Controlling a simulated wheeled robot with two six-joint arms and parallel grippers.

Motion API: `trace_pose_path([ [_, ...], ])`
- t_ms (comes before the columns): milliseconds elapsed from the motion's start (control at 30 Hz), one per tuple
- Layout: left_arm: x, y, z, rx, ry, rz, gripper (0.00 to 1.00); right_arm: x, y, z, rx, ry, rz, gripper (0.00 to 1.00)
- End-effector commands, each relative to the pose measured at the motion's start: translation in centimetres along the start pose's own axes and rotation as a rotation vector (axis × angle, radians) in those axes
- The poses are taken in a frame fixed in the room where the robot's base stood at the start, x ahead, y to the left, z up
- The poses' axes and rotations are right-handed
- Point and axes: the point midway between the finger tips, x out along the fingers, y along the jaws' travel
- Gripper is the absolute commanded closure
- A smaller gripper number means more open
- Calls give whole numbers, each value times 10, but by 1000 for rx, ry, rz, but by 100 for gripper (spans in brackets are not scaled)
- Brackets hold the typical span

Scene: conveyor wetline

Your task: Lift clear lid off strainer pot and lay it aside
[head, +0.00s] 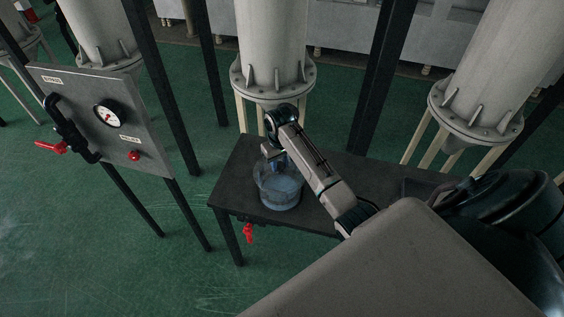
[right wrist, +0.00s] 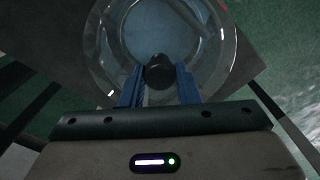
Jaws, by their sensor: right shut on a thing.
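The clear strainer pot (head: 277,196) stands on the dark table, its round body bluish and see-through. Its clear lid (right wrist: 105,55) shows in the right wrist view as a round transparent disc with a dark knob (right wrist: 159,72) on it. My right gripper (head: 276,165) reaches down from above over the pot. In the right wrist view its blue fingers (right wrist: 160,84) are shut on the dark knob. I cannot tell whether the lid touches the pot's rim. My left gripper is not in view.
The dark table (head: 238,165) has bare room around the pot. A red valve handle (head: 249,233) hangs below its front edge. A gauge panel (head: 105,118) with a red handle stands at left. A large grey vessel (head: 272,50) stands behind the table.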

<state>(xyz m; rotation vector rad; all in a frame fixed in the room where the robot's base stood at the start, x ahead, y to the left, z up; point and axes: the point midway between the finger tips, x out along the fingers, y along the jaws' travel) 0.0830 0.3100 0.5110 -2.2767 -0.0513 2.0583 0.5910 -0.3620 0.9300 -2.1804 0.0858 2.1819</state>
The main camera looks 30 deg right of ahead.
Motion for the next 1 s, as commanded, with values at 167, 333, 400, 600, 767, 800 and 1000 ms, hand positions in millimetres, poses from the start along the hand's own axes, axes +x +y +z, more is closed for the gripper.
trace_pose_path([
  [167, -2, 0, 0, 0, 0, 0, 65, -6, 0, -1, 0, 3, 0, 90],
  [333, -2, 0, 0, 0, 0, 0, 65, -11, 0, -1, 0, 2, 0, 90],
  [400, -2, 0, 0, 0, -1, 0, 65, -13, 0, -1, 0, 2, 0, 90],
  [600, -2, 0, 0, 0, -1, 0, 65, -18, 0, -1, 0, 2, 0, 90],
  [767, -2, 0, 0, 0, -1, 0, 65, -18, 0, 0, 0, 2, 0, 90],
  [800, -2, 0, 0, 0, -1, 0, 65, -18, 0, 0, 0, 2, 0, 90],
  [1000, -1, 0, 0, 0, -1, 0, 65, -18, 0, 0, 0, 1, 0, 99],
])
